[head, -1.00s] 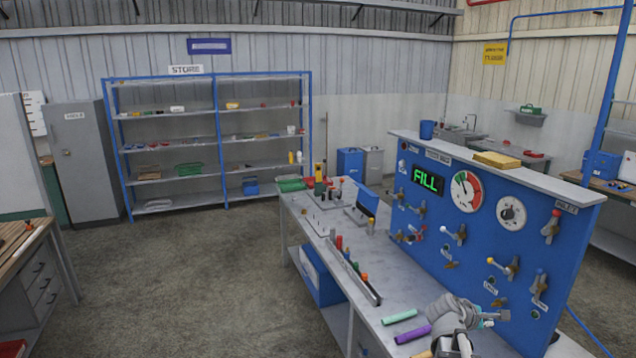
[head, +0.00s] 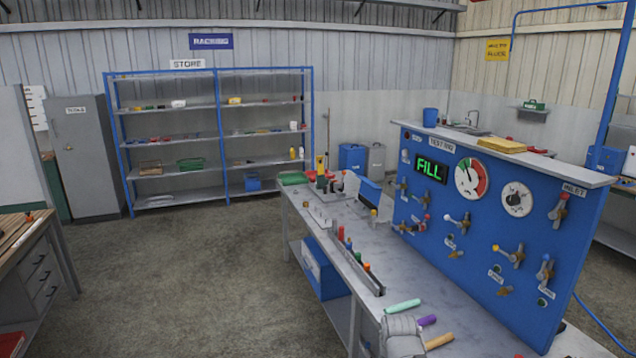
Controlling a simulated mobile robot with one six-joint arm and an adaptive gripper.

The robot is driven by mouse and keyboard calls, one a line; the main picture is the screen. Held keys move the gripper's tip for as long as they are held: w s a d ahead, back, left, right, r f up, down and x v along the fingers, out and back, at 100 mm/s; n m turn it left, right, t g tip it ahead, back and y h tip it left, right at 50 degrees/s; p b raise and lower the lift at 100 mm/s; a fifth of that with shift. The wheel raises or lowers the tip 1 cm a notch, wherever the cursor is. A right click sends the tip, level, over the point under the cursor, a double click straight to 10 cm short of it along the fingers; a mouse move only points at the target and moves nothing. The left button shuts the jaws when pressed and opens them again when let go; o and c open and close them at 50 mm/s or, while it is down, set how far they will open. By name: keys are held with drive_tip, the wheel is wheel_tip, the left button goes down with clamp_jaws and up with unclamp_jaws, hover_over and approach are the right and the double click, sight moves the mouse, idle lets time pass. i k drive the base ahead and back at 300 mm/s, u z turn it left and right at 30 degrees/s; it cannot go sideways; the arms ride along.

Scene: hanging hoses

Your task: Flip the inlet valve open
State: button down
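The blue test panel (head: 470,262) stands on the grey bench at the right in the head view. The inlet valve (head: 558,208) is at its upper right, below a label that reads INLET. Its lever has a red tip and stands steep, with the tip up and slightly right. I cannot tell from this whether it is open. A grey part of my arm shows at the bottom edge, left of and below the panel, well apart from the valve. My gripper's fingers do not show.
Several other valve levers (head: 456,220) sit on the panel, with a green FILL display (head: 431,169) and two round dials. Teal, purple and orange-handled tools lie on the bench (head: 440,308). A rack of coloured handles (head: 356,268) stands along its left edge.

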sight(563, 196)
drive_tip(key=z, duration=0.75)
drive_tip(key=i, duration=0.35)
drive_tip(key=z, duration=0.05)
